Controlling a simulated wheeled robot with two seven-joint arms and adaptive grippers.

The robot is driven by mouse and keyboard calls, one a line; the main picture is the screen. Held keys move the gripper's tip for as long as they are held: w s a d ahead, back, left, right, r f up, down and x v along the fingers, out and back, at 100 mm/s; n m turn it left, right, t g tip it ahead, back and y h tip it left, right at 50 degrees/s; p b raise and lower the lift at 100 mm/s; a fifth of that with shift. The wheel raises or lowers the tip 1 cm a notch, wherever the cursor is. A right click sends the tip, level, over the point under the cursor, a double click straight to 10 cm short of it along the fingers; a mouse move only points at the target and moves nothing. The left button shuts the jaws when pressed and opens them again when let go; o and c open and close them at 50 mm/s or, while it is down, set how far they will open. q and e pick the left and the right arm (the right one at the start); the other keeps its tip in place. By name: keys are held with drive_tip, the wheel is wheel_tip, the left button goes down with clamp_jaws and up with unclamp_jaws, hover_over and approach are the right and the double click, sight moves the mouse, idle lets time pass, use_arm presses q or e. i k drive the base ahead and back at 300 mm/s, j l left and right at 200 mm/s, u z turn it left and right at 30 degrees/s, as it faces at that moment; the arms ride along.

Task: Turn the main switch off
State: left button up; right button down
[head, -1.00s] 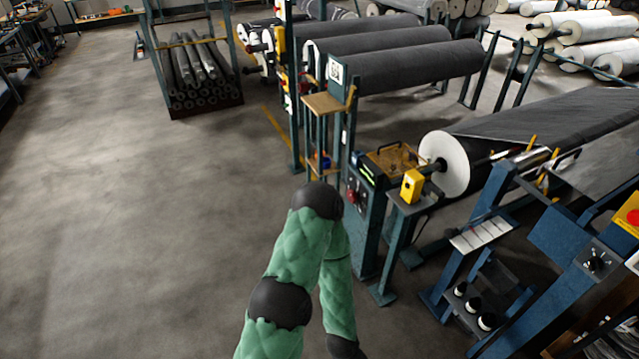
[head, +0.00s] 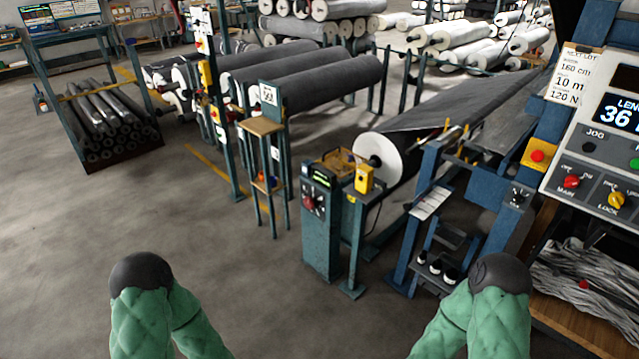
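A white control panel (head: 598,143) stands at the right edge, cut off by the frame. A red rotary knob marked MAIN (head: 571,181) sits at its lower left. The knob's small position marks are hard to read. A yellow knob marked LOCK (head: 615,199) is to its right. Both my arms show at the bottom as green padded links with dark joints, one at the left and one at the right, well apart from the panel. Neither gripper is in view.
A yellow box with a red button (head: 538,155) is left of the panel. A blue cabinet with a red knob (head: 308,203) stands mid-floor. A machine with a large grey roll (head: 383,158) is behind it. Open floor (head: 110,215) lies at left.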

sight(571, 181)
drive_tip(key=z, duration=1.75)
